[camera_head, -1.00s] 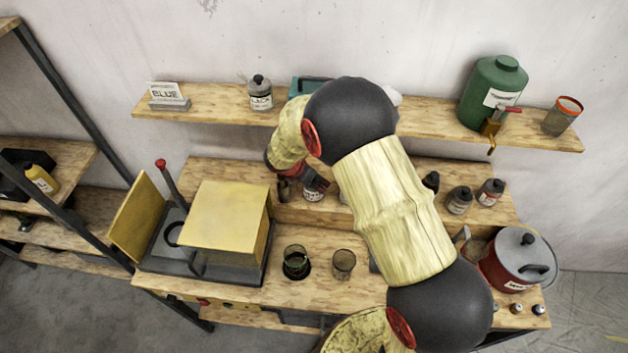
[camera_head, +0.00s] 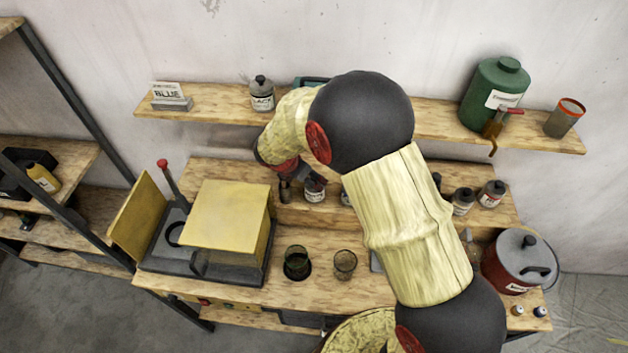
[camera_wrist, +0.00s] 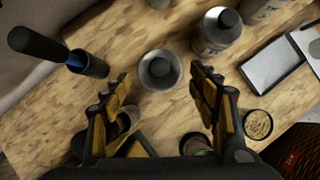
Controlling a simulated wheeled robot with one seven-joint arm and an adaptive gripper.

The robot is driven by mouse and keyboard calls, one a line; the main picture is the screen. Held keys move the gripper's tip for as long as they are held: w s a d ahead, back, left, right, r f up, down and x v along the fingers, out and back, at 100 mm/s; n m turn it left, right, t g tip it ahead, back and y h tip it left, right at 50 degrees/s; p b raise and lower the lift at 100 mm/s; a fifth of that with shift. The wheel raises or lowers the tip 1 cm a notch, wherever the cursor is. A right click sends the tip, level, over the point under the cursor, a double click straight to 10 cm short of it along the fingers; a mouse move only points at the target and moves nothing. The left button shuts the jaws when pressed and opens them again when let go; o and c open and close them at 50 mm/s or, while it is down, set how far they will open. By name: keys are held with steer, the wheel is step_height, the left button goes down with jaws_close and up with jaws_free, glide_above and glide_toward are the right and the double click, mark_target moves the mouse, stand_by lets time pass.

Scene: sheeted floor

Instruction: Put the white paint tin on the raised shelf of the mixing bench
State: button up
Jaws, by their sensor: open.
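My gripper (camera_wrist: 162,92) is open, its two fingers apart with nothing held between them. In the wrist view a small pale tin with a dark lid (camera_wrist: 160,70) stands just beyond and between the fingertips. In the head view a small labelled tin (camera_head: 314,190) stands beneath my gripper; its label is not readable, so I cannot tell whether it is the white paint tin. The raised shelf (camera_head: 222,171) runs along the back of the mixing bench (camera_head: 330,292). My arm hides part of the shelf.
A dark cup with a brush (camera_wrist: 88,62) stands left of the fingers, a labelled bottle (camera_wrist: 217,30) to the right. Two glasses (camera_head: 297,262) (camera_head: 345,264), a yellow-topped box (camera_head: 228,215) and a red pot (camera_head: 520,262) stand on the bench. A wall shelf (camera_head: 215,105) is above.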

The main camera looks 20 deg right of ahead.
steer(key=s+d+r+m+y, duration=0.1)
steer(key=s+r+m, duration=0.55)
steer(key=r, duration=0.35)
steer(key=s+d+r+m+y, duration=0.1)
steer(key=s+d+r+m, duration=0.1)
steer(key=s+r+m, duration=0.6)
steer(key=s+r+m+t+y, duration=0.1)
steer(key=s+r+m, duration=0.3)
steer(key=s, duration=0.4)
steer(key=s+r+m+t+y, duration=0.1)
steer(key=s+r+m+y, duration=0.1)
steer(key=s+r+m, duration=0.3)
steer(key=s+m, duration=0.1)
steer(key=s, duration=0.2)
steer(key=shift+s+a, duration=0.25)
steer(key=shift+a, duration=0.05)
